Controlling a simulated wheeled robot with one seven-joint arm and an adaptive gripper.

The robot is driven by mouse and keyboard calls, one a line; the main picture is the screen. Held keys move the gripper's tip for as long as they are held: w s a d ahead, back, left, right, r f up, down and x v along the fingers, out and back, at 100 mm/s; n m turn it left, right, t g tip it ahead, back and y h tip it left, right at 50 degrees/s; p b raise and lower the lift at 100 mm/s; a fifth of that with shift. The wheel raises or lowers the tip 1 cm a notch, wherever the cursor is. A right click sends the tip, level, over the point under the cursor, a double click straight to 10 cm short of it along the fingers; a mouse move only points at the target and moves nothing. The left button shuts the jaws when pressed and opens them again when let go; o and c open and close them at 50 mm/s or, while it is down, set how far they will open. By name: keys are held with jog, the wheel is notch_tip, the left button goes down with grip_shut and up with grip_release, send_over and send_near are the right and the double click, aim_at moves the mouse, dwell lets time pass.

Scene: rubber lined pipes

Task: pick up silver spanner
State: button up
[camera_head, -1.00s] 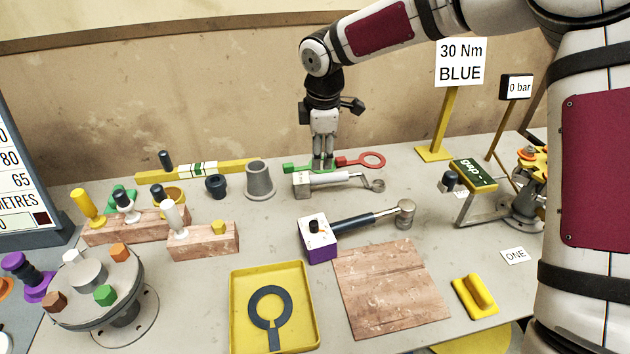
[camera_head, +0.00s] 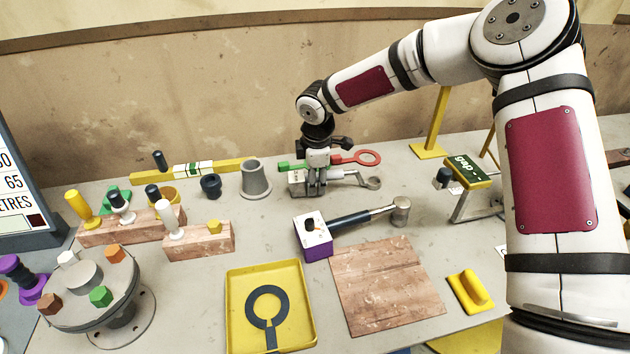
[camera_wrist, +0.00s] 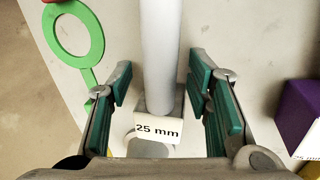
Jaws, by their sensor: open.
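The silver spanner (camera_head: 374,182) lies near the back of the bench, its ring end to the right and a pale block at its left end. In the wrist view its thick pale grey handle (camera_wrist: 159,55) runs upward between my fingers, with a white block marked "25 mm" (camera_wrist: 157,129) at the near end. My gripper (camera_head: 311,191) is open and down over the handle near that block. In the wrist view its green-padded fingers (camera_wrist: 160,90) stand either side of the handle, with gaps showing. The fingers partly hide the handle in the head view.
A green ring spanner (camera_wrist: 73,35) and a red ring spanner (camera_head: 361,157) lie just behind. A hammer-like tool (camera_head: 365,215) with a purple-based box (camera_head: 314,240) lies in front. A yellow tray (camera_head: 235,300) is nearer.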

jog(key=shift+c, duration=0.5)
grip_shut()
